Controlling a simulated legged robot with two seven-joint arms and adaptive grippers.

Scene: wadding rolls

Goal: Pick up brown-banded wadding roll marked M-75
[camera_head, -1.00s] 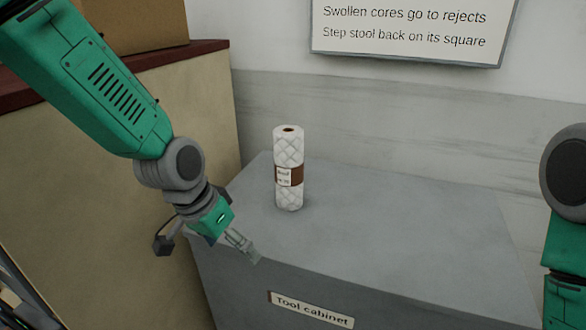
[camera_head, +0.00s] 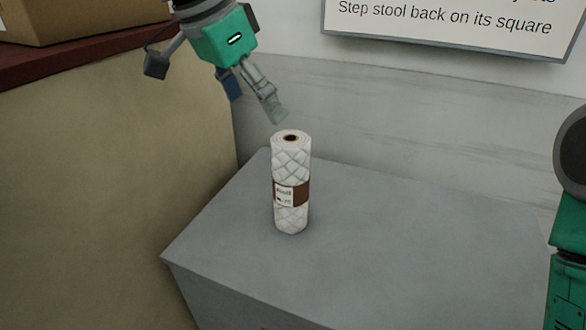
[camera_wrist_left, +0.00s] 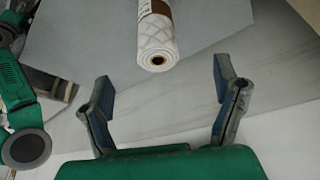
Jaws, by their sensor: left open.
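The wadding roll (camera_head: 291,165) stands upright on the grey tool cabinet top (camera_head: 400,235). It is white and quilted, with a brown band and a pale label whose small text I cannot read. My left gripper (camera_head: 255,108) is open and empty, above and just left of the roll's top in the head view. In the left wrist view the roll (camera_wrist_left: 155,35) shows beyond the spread fingers of my left gripper (camera_wrist_left: 165,95), its open core end facing the camera. The fingers are apart from the roll. My right gripper is not in view.
A tan cabinet with a dark red top (camera_head: 75,65) stands close on the left, with a cardboard box (camera_head: 75,20) on it. A wall with a sign (camera_head: 440,25) rises behind. The cabinet top right of the roll is clear.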

